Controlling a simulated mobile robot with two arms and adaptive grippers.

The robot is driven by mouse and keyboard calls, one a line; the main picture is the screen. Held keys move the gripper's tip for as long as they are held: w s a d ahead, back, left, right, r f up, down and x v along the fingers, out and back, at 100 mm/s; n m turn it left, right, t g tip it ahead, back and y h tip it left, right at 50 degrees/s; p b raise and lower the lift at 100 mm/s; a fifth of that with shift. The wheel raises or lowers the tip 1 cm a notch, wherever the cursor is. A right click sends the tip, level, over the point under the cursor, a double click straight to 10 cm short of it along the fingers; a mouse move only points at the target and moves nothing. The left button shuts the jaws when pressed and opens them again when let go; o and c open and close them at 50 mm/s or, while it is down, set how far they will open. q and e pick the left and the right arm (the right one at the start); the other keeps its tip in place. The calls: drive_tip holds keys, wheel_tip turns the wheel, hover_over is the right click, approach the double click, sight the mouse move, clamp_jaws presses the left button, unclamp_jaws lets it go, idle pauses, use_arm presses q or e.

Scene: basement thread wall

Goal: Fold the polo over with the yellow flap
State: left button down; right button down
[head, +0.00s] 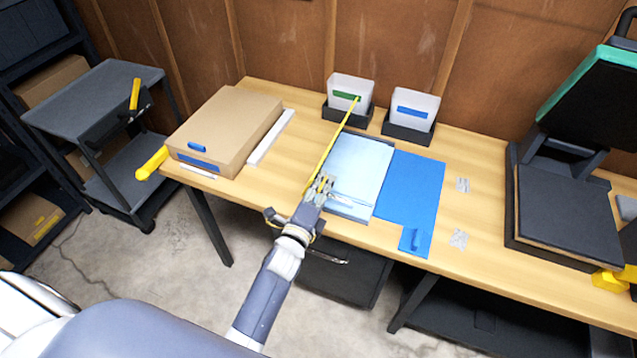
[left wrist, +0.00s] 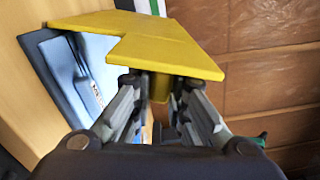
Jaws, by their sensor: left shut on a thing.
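The yellow flap (head: 337,132) stands raised and shows almost edge-on along the left side of the polo. In the left wrist view the flap (left wrist: 125,35) is a broad yellow panel with a cut-out. My left gripper (head: 322,188) is at its near end, shut on its grip block (left wrist: 160,88); in the left wrist view the fingers (left wrist: 159,100) close around that block. The light blue polo (head: 358,168) lies on the folding board, partly hidden at its near left by the gripper; part of it shows in the left wrist view (left wrist: 95,55). My right gripper is out of view.
A blue flap (head: 412,185) lies flat right of the polo. Two bins, with a green label (head: 347,95) and a blue label (head: 411,112), stand behind. A cardboard box (head: 225,125) is at left, a black press (head: 565,205) at right. Small clear packets (head: 459,238) lie between.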

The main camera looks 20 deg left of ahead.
use_arm(q)
drive_tip(key=c, duration=1.6)
unclamp_jaws()
drive_tip(key=shift+d+f, duration=0.25)
drive_tip(key=shift+a, duration=0.1)
drive_tip(key=shift+s, duration=0.45)
drive_tip(key=s, duration=1.1)
drive_tip(key=shift+a, duration=0.25)
drive_tip(key=shift+r, duration=0.1)
